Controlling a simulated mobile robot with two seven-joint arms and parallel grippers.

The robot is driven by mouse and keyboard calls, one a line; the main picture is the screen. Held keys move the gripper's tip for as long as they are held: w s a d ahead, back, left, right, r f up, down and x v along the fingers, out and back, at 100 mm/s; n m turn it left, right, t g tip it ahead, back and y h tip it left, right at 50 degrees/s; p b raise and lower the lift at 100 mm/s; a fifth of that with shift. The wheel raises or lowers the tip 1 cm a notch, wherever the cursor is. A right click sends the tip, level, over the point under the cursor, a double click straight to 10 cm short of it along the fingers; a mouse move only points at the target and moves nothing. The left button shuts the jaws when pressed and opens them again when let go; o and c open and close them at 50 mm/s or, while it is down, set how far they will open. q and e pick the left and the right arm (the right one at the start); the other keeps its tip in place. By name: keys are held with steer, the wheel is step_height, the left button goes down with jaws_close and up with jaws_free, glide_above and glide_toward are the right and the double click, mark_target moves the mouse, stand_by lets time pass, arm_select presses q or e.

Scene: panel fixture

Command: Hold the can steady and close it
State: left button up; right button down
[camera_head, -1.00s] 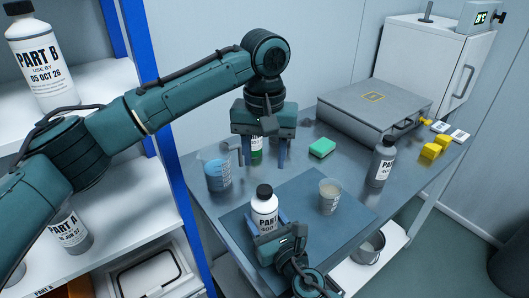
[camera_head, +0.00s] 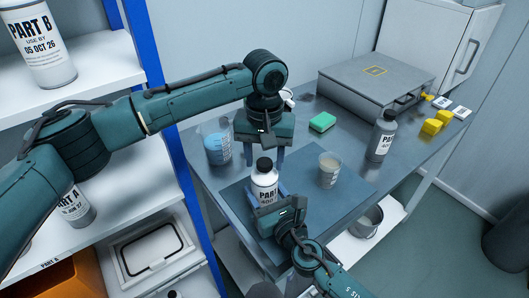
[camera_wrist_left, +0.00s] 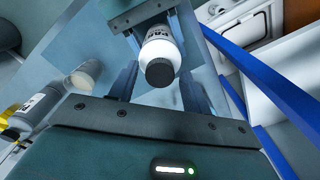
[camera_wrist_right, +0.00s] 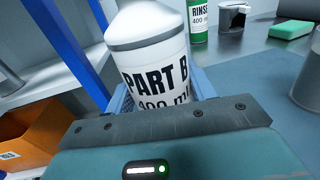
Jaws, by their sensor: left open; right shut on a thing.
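The can is a white PART B bottle (camera_head: 264,188) with a black cap (camera_head: 264,164), upright on the dark mat. In the left wrist view, the cap (camera_wrist_left: 160,72) sits on its top; I cannot tell how tight. My right gripper (camera_head: 268,211) is shut around the bottle's body, whose label (camera_wrist_right: 155,75) fills the right wrist view; there the cap is out of frame. My left gripper (camera_head: 265,154) points down just above the cap, open, with one finger to each side. The fingers look apart from the cap.
A beaker of blue liquid (camera_head: 218,148) stands left of the mat (camera_head: 335,210), and a cup (camera_head: 329,170) on it to the right. A grey bottle (camera_head: 381,138), green sponge (camera_head: 322,122) and grey case (camera_head: 370,85) are farther off. A RINSE bottle (camera_wrist_right: 198,22) stands behind.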

arm_select(q)
steer(key=shift+c, duration=0.5)
steer(key=c, duration=0.9)
steer(key=m, duration=1.1)
steer(key=o, duration=1.1)
steer(key=shift+o, duration=0.2)
steer(key=shift+r, duration=0.1)
step_height(320, 180, up, 12)
